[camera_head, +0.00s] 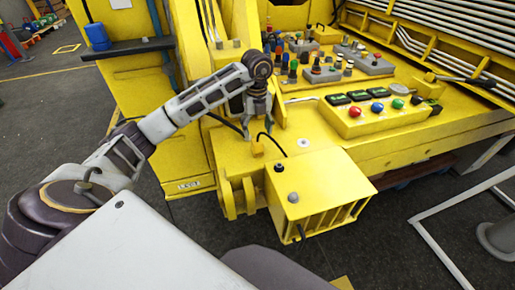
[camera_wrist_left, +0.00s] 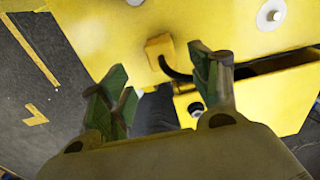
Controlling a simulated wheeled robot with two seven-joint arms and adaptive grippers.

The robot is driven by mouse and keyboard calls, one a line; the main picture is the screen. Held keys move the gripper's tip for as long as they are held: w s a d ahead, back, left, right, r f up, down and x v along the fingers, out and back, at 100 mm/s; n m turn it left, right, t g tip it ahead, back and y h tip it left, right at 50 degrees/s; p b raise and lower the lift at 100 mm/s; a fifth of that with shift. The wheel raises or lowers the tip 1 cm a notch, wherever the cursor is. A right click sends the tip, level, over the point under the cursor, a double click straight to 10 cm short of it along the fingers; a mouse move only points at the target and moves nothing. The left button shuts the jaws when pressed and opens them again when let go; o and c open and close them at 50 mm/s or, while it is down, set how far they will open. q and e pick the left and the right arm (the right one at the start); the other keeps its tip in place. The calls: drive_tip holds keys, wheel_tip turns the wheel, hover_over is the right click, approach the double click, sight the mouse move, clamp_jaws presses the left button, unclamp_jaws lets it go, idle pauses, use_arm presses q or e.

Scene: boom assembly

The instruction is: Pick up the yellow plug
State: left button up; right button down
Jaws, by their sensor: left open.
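The yellow plug (camera_head: 257,149) is a small yellow block on the yellow machine, just above the yellow box. A black cable (camera_head: 272,136) curves from it toward the box. It also shows in the left wrist view (camera_wrist_left: 158,47), between and just beyond the fingertips, with the cable bending down and right. My left gripper (camera_head: 257,122) points down above the plug in the head view. Its fingers are spread, and in the left wrist view (camera_wrist_left: 160,75) nothing is held between them. I cannot tell the exact gap between fingers and plug. My right gripper does not show.
The yellow box (camera_head: 318,192) with a slatted side juts from the machine's front. A control box (camera_head: 375,115) with red, blue and green buttons stands to the right. Several small plugs and knobs stand behind. A dark shelf (camera_head: 128,48) with a blue container (camera_head: 97,36) is at left.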

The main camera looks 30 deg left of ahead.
sight(257, 141)
use_arm(q)
wheel_tip(257, 141, down, 4)
drive_tip(key=shift+r, duration=0.15)
drive_tip(key=shift+f, duration=0.3)
drive_tip(key=shift+f+p, duration=0.35)
drive_tip(key=shift+f, duration=0.55)
drive_tip(key=shift+w+f, duration=0.15)
drive_tip(key=shift+f, duration=1.55)
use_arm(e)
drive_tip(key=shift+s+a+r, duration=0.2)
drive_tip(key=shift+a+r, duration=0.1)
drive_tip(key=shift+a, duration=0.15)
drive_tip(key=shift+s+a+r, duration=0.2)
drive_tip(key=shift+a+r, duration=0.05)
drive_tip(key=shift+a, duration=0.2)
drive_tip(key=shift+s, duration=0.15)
